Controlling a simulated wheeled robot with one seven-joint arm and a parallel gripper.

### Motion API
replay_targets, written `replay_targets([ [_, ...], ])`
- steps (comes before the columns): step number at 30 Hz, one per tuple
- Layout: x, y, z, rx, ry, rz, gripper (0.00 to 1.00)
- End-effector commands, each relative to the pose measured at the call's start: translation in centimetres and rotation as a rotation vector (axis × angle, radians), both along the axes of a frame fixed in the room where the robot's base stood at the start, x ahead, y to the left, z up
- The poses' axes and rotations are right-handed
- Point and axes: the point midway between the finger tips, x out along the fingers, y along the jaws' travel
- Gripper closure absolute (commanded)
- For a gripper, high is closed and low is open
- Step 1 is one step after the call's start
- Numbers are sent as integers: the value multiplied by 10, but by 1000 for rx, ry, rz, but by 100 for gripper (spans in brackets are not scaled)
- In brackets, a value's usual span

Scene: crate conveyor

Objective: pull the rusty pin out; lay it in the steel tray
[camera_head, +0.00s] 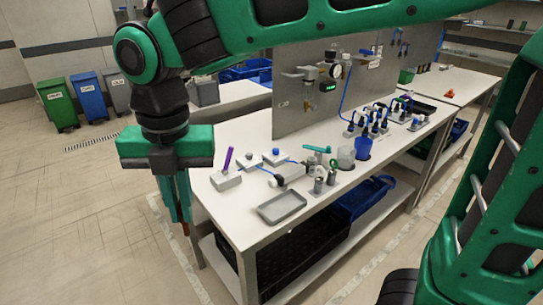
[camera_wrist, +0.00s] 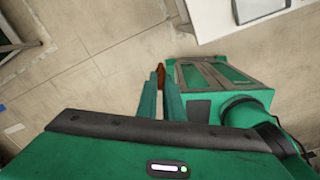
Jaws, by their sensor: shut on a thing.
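My gripper (camera_head: 186,215) points down off the left end of the white workbench, over the floor. It is shut on the rusty pin (camera_head: 187,230), whose brown end shows just below the fingertips. In the wrist view the brown pin (camera_wrist: 161,76) shows between the fingers (camera_wrist: 160,88); the rest of it is hidden by them. The steel tray (camera_head: 267,219) is a shallow grey tray near the bench's front edge, right of my gripper and apart from it. The tray looks empty.
The white workbench (camera_head: 240,225) carries a pale block (camera_head: 226,181) with a purple pin, small fixtures and a teal-handled valve (camera_head: 317,149) near the tray. A grey upright panel (camera_head: 290,120) stands behind. A black crate (camera_head: 290,262) sits on the lower shelf.

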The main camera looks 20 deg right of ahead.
Motion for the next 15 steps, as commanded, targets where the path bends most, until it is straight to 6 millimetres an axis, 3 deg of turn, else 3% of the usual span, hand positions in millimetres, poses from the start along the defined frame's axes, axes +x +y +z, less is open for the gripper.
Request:
replay_targets([
  [8, 8, 1, -6, -10, -30, -44, 100],
  [15, 55, -36, -29, -89, -172, -307, 100],
])
